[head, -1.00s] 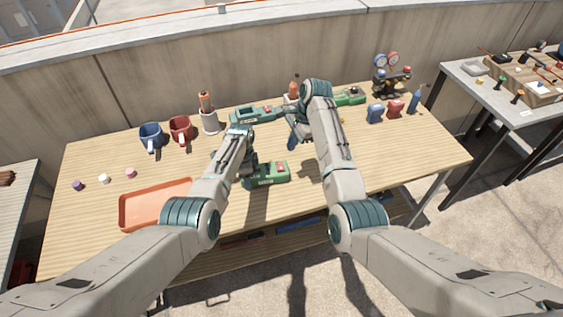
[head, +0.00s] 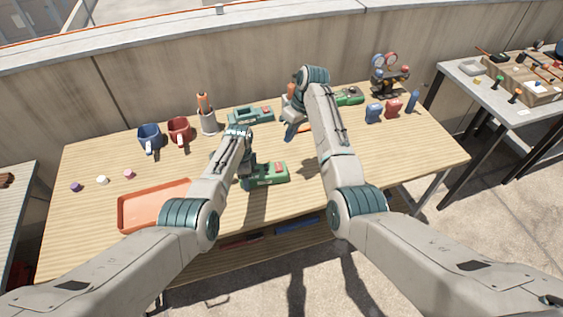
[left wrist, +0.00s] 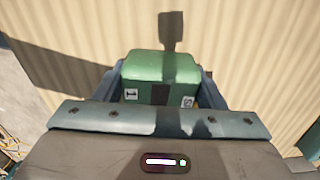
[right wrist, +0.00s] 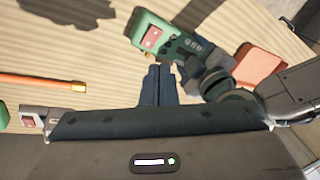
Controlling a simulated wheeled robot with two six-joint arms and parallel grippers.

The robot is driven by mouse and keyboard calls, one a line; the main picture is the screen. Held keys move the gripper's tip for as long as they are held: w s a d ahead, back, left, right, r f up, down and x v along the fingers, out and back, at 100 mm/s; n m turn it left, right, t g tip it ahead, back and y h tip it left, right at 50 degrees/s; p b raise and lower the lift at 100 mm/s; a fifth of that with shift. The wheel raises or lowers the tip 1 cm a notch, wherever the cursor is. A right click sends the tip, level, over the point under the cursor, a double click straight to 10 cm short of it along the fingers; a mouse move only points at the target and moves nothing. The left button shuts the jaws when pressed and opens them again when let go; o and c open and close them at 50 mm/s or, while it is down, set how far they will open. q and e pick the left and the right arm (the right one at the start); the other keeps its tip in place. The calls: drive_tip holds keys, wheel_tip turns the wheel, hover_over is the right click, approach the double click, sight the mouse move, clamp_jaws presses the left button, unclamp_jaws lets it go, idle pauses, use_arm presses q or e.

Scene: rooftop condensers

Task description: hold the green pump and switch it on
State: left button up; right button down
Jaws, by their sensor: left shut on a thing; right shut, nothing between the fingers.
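The green pump (head: 270,174) with a red switch on top is on the table near its front middle, right of the orange tray. My left gripper (head: 246,176) is shut on its left end; the left wrist view shows the green body (left wrist: 162,68) between the fingers. In the right wrist view the pump (right wrist: 178,45) shows its red switch (right wrist: 151,37), with the left gripper at its far end. My right gripper (head: 289,138) is shut and empty, behind and to the right of the pump, apart from it. Its closed fingertips (right wrist: 159,70) point toward the pump.
Two other green tools (head: 251,114) (head: 349,97) lie at the back. The orange tray (head: 127,213) is at front left. A gauge set (head: 388,76) stands at back right. The front right is clear.

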drive_tip(key=n, duration=0.3)
drive_tip(key=r+n, duration=0.1)
drive_tip(key=n, duration=0.6)
drive_tip(key=shift+w+r+n, duration=0.2)
drive_tip(key=shift+n, duration=0.2)
approach(279, 170)
drive_tip(key=x, duration=0.5)
drive_tip(key=shift+w+a+f, duration=0.1)
drive_tip(key=shift+w+a, duration=0.2)
drive_tip(key=shift+f, duration=0.65)
drive_tip(key=shift+s+f, duration=0.2)
drive_tip(key=shift+f, duration=0.1)
